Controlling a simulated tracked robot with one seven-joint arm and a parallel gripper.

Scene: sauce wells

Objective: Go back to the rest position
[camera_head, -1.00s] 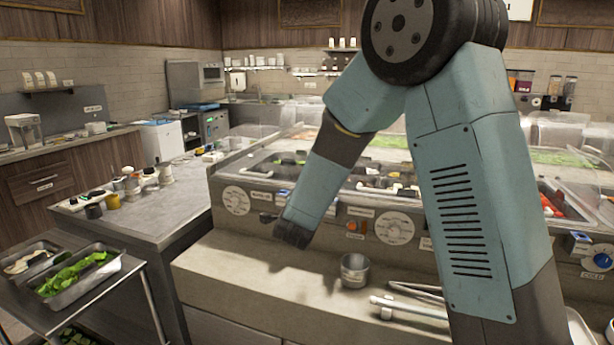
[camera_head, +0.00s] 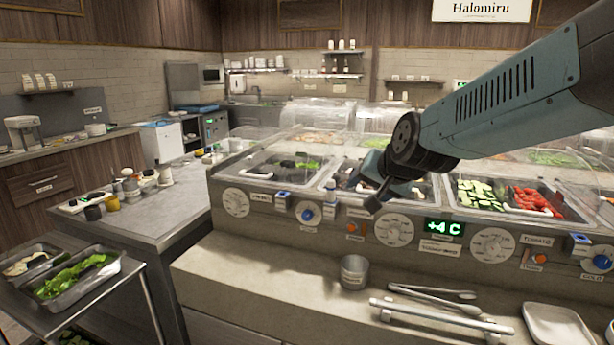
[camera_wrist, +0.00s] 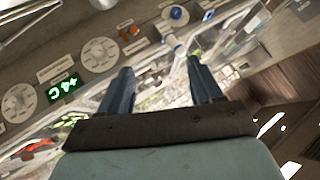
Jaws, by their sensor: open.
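My gripper (camera_head: 368,186) is in front of the middle of the refrigerated sauce counter (camera_head: 398,229) in the head view, below and left of my raised arm. Its fingers are partly hidden by the dark wrist joint. In the wrist view, the two blue fingers of my gripper (camera_wrist: 162,78) stand apart with nothing between them. Beyond them the counter's wells and dial panel show tilted, with the green +4 C display (camera_wrist: 64,88) at the left.
A metal cup (camera_head: 354,273), tongs (camera_head: 432,293), a metal bar handle (camera_head: 438,317) and a white tray (camera_head: 557,326) are on the front ledge. A cart with a lettuce pan (camera_head: 75,277) is at the left.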

